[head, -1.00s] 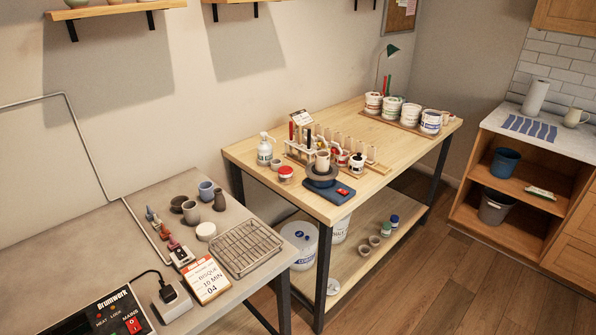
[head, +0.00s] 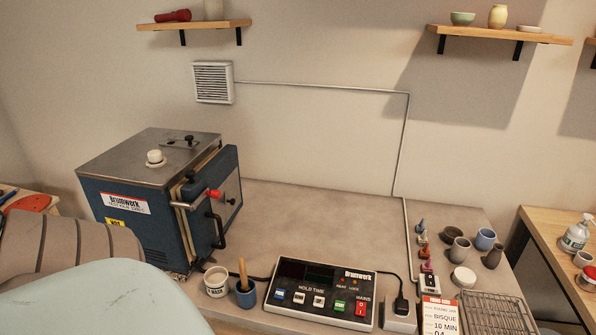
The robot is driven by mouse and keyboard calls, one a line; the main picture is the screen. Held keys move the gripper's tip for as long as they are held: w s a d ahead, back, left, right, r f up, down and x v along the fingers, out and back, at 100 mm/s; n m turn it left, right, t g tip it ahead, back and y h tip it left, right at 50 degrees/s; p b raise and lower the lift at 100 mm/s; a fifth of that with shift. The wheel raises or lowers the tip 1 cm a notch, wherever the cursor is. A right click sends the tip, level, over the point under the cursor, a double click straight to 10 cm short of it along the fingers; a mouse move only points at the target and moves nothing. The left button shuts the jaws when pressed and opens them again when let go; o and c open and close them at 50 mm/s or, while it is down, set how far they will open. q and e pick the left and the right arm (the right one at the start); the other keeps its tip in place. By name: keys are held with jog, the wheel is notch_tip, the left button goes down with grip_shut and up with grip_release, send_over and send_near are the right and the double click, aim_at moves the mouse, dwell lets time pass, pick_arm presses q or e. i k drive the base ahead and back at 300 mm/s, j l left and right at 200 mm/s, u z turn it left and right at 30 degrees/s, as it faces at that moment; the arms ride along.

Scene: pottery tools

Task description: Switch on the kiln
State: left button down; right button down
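The kiln (head: 150,200) is a dark blue box with a steel top, at the left of the grey bench in the head view. Its door (head: 228,190), with a black handle and a red knob, is on its right side. The control panel (head: 320,292) lies on the bench in front, labelled Brumwerk, with a dark display, a row of buttons, a green button and a red MAINS switch (head: 361,309). A cable runs from it to a plug in a white box (head: 400,318). Neither of my grippers shows.
A white cup (head: 216,281) and a blue cup with a wooden tool (head: 246,292) stand left of the panel. Small pots (head: 486,239), a wire rack (head: 497,314) and a bisque card (head: 440,315) are at the right. The bench behind the panel is clear. My arm covers the lower left.

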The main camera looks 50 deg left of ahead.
aim_at(360, 307)
jog(key=u, duration=1.4)
